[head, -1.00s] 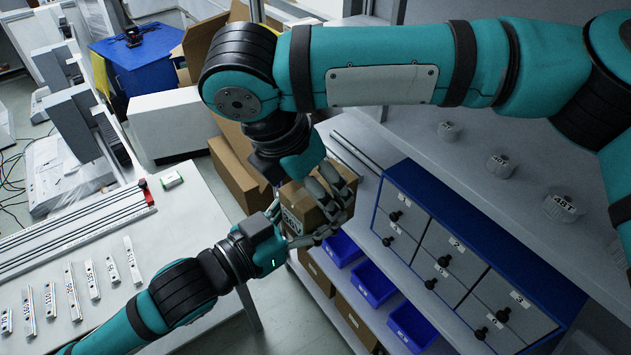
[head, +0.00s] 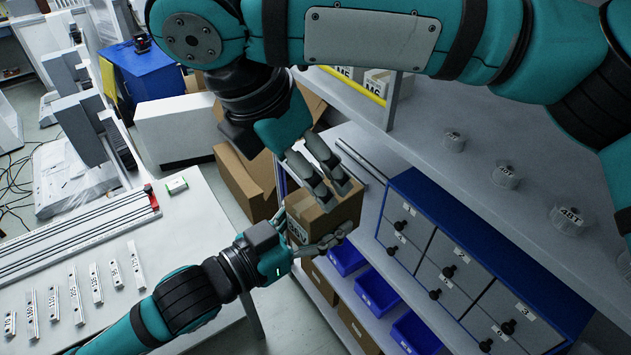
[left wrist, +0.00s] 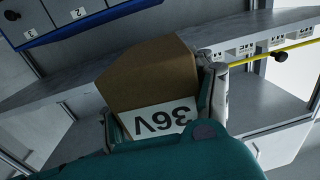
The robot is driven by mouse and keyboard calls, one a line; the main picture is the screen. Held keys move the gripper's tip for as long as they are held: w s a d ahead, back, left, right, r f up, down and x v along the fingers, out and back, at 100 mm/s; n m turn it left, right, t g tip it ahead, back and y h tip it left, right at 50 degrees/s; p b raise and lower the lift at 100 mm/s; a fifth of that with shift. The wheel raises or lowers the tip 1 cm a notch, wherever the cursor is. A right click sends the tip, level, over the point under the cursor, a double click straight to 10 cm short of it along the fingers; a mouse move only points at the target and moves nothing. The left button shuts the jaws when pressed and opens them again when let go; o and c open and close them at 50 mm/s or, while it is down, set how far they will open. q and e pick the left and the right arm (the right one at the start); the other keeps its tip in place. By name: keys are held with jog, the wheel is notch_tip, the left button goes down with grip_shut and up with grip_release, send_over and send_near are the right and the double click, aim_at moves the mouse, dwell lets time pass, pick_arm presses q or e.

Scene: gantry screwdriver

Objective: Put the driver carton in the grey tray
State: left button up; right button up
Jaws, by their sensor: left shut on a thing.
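The driver carton (head: 338,213) is a brown cardboard box with a white label. My left gripper (head: 318,242) is shut on it from below and holds it in the air between the work table and the shelf unit. In the left wrist view the carton (left wrist: 150,75) sits between the fingers, its "36V" label upside down. My right gripper (head: 326,180) is just above and left of the carton, its visible fingers extended and apart. They overlap the carton's top edge in the picture; whether they touch it is unclear. I cannot make out a grey tray.
A white work table (head: 190,225) with rails and labelled strips stands at left. A blue drawer cabinet (head: 455,235) stands on the shelf at right, with blue bins (head: 375,291) below. Open cardboard boxes (head: 243,175) stand behind the carton.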

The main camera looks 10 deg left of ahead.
aim_at(343, 219)
pick_arm(q)
jog(key=w+d+f+m+g+h, duration=0.1)
jog(key=g, duration=0.1)
jog(key=w+d+f+m+g+h, duration=0.1)
jog(key=w+f+m+g+h, duration=0.1)
jog(key=shift+w+d+f, duration=0.1)
jog(key=shift+d+f, duration=0.1)
jog(key=shift+d, duration=0.2)
jog(key=shift+w+d+f+m+g+h, duration=0.2)
jog(key=shift+d+f+m+g+h, duration=0.2)
jog(key=shift+d+m+h, duration=0.1)
pick_arm(e)
jog(key=v, duration=0.5)
jog(key=w+d+f+m, duration=0.1)
jog(key=w+d+f+m+g, duration=0.1)
jog(key=w+f+m, duration=0.1)
jog(key=w+d+f+m+h, duration=0.1)
jog(key=w+d+f+m, duration=0.1)
jog(key=shift+w+g, duration=0.2)
jog(key=shift+g, duration=0.2)
pick_arm(q)
jog(key=shift+w+d+f+m+g, duration=0.1)
jog(key=shift+w+f+m+g, duration=0.05)
jog(key=shift+f+m+g, duration=0.15)
pick_arm(e)
jog(key=x, duration=1.1)
jog(key=shift+d, duration=0.1)
